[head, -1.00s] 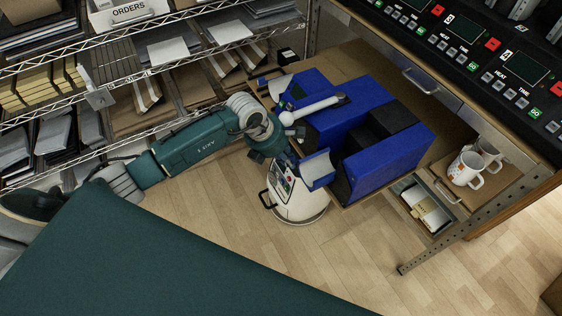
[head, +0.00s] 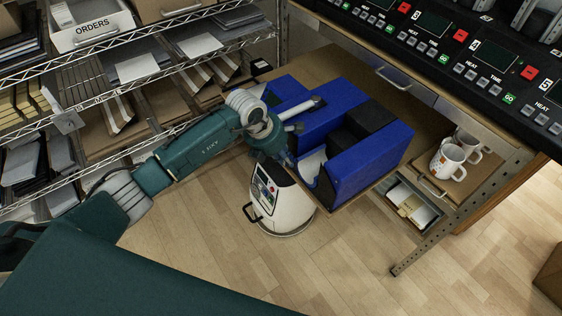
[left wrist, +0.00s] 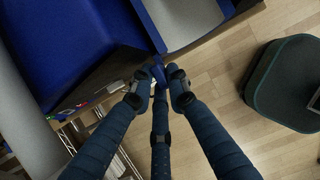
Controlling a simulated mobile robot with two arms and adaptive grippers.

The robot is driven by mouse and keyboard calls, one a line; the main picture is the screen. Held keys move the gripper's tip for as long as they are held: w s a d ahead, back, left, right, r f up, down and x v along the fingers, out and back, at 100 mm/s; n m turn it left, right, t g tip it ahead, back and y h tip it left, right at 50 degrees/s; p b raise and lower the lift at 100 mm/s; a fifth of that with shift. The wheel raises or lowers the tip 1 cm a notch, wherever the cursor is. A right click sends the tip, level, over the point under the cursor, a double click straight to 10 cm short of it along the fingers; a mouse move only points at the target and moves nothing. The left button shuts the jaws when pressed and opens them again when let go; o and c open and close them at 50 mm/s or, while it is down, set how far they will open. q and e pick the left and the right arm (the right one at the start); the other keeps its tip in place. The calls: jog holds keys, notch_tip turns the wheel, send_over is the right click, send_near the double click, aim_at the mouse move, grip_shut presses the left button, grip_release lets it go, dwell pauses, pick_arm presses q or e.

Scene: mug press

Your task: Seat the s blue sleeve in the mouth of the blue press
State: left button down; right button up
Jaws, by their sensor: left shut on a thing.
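The blue press (head: 320,115) is a boxy blue body with a black block (head: 370,127) inside it and a light lever on top. My left gripper (head: 285,152) is at the press's near front side. It is shut on the s blue sleeve (head: 325,186), a curved piece, blue outside and pale inside. The sleeve is at the front of the press's opening; I cannot tell whether it touches. In the left wrist view the fingers (left wrist: 159,84) close on a small blue tab of the sleeve (left wrist: 184,20), next to the blue press (left wrist: 75,35). My right gripper is not in view.
A wire shelf (head: 140,90) with papers and trays stands at the left. White mugs (head: 447,162) sit on a lower shelf at the right. A control panel counter (head: 470,60) overhangs the back right.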

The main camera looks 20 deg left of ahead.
pick_arm(q)
jog(key=shift+w+d, duration=0.15)
jog(key=shift+w, duration=0.05)
